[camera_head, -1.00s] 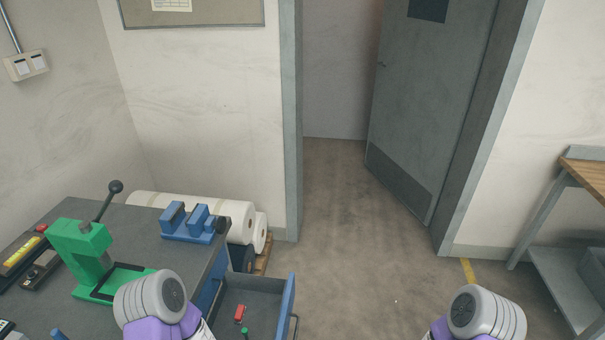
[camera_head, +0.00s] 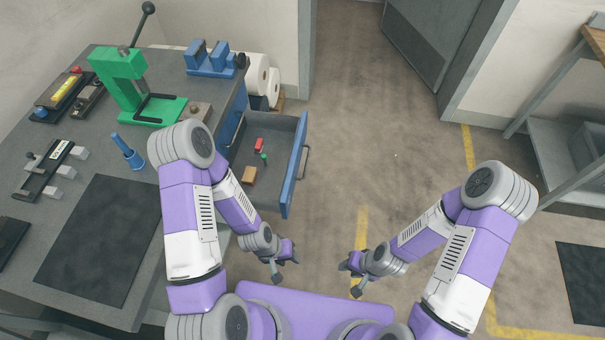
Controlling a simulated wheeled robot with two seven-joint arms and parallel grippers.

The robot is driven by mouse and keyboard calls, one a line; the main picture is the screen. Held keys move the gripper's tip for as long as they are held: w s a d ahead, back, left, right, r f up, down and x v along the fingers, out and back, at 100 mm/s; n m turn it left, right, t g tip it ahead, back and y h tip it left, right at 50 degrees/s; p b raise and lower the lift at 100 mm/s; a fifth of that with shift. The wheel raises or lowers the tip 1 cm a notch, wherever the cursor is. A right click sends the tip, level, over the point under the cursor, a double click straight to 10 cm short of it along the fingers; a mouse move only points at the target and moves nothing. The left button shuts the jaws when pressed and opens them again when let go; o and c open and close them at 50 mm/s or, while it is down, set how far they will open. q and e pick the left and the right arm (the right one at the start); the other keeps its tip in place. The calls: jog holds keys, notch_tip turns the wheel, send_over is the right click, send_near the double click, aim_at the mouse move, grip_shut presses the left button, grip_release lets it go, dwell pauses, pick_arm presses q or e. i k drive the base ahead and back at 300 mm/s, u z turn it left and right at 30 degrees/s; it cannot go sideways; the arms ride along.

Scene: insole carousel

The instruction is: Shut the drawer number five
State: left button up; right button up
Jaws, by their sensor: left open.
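A blue drawer (camera_head: 297,166) stands pulled out from the right side of the dark-topped workbench. Its grey bar handle (camera_head: 305,161) is on the front panel, which faces right. No number is readable on it. Inside lie a red item, a small green item and a tan block (camera_head: 249,175). My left gripper (camera_head: 284,272) is open and empty, below the drawer's near end in the picture and apart from it. My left forearm partly hides the drawer's near left part. My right gripper (camera_head: 351,279) looks open and empty, further right over the floor.
The workbench top (camera_head: 60,140) carries a green press (camera_head: 130,88), a blue fixture (camera_head: 211,62), a blue tool (camera_head: 128,152) and a black mat (camera_head: 98,240). White rolls (camera_head: 262,80) stand behind it. Floor right of the drawer is clear. A shelf table (camera_head: 552,140) stands at right.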

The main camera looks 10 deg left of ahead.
aim_at(285, 137)
jog(key=z, duration=0.9)
jog(key=i, duration=0.7)
jog(key=u, duration=1.95)
jog(key=k, duration=1.15)
jog(key=z, duration=0.6)
jog(key=i, duration=1.45)
jog(key=u, duration=0.75)
